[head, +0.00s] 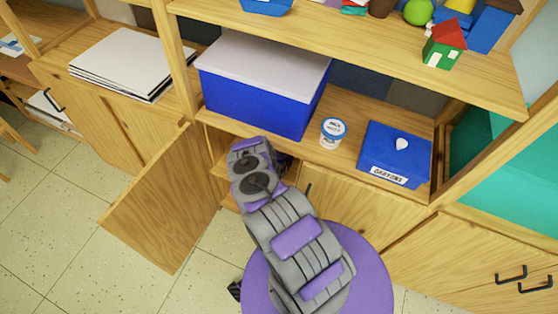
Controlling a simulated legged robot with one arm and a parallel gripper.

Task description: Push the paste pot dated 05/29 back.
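A small white pot with a blue lid rim (332,133) stands upright near the front edge of the middle shelf. It is between the large blue box and the crayon box. The print on it is too small to read, so I cannot tell its date. My arm reaches up from the bottom of the head view to the open lower cupboard, left of and below this pot. The arm's end is hidden behind its own links and by the shelf, so my gripper's fingers do not show. Most of the cupboard's inside is hidden too.
A blue box with a pale lid (265,85) and a blue box labelled crayons (394,154) stand on the middle shelf (365,111). An open wooden door (165,205) swings out left of my arm. Toys, including a small house (444,46), sit on the upper shelf.

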